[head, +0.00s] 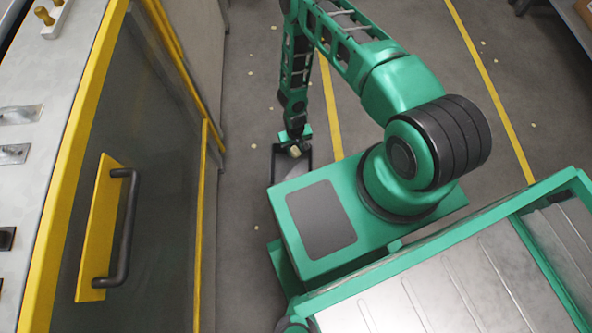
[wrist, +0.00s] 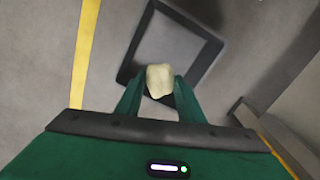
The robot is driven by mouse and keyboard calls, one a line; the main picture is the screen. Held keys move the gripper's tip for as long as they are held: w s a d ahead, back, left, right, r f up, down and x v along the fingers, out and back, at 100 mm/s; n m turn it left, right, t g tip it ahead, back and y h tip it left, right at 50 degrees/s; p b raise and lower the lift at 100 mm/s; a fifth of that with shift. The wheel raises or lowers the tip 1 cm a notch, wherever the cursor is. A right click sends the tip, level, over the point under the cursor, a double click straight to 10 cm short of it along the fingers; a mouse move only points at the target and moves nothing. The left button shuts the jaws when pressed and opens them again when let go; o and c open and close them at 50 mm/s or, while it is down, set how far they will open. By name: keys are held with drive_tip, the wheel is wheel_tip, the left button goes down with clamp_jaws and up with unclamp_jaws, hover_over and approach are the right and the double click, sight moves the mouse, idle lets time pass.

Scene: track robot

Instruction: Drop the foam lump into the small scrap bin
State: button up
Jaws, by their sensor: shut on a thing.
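The foam lump (wrist: 160,79) is pale cream and sits between the fingertips of my gripper (wrist: 158,88), which is shut on it. In the head view the lump (head: 295,151) shows small at the end of my arm, in my gripper (head: 294,146). The small scrap bin (wrist: 213,50) is dark, square and open-topped. In the wrist view the lump overlaps the near part of its opening. In the head view the bin (head: 308,164) stands on the floor beside my base, and the lump appears over it. The lump's exact height above the rim cannot be told.
A machine with a yellow-framed door and dark handle (head: 123,228) stands on the left. Yellow lines (head: 329,105) run along the grey floor. Several small pale scraps (head: 253,124) lie scattered there. A shelf edge (head: 570,20) shows at the top right.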

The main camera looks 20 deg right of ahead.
drive_tip(key=shift+f, duration=2.85)
drive_tip(key=o, duration=1.1)
drive_tip(key=shift+r, duration=0.15)
wheel_tip(320, 180, up, 10)
drive_tip(key=shift+r, duration=0.25)
